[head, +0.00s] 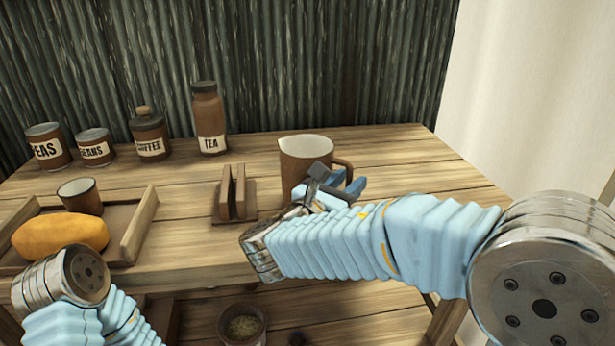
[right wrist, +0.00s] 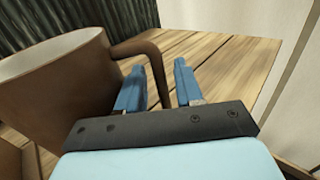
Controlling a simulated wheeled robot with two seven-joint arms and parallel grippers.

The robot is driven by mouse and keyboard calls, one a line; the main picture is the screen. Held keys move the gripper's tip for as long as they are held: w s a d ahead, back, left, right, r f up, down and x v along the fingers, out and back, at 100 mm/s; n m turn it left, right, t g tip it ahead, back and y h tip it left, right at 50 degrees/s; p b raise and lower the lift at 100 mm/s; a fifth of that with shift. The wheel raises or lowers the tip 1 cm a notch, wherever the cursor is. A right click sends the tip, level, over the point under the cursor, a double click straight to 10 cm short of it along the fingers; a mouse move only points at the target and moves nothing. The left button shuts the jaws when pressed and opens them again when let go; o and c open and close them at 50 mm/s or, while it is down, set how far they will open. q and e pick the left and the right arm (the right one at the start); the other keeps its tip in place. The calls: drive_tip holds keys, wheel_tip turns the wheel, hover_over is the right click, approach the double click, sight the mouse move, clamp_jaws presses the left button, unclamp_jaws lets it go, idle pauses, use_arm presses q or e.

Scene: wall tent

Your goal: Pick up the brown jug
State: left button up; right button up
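The brown jug (head: 302,160), with a pale inside, stands upright near the right part of the wooden table in the head view. Its handle (head: 344,167) points right. My right gripper (head: 345,183) is at the handle side of the jug. In the right wrist view the jug (right wrist: 60,92) fills the left side, and its handle (right wrist: 155,62) comes down between the two blue fingers of the right gripper (right wrist: 159,68). The fingers are apart, with a gap beside the handle. My left arm shows at lower left, but its gripper is out of view.
The wooden table (head: 410,160) is bare right of the jug. A wooden holder (head: 232,195) stands left of it. A tray (head: 140,222) holds a brown cup (head: 80,196) and a yellow-orange item (head: 60,236). Labelled canisters and a TEA bottle (head: 209,118) line the back.

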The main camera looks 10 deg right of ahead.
drive_tip(key=shift+w+d, duration=0.3)
drive_tip(key=shift+d, duration=0.05)
drive_tip(key=shift+c, duration=0.5)
clamp_jaws()
drive_tip(key=shift+r, duration=0.1)
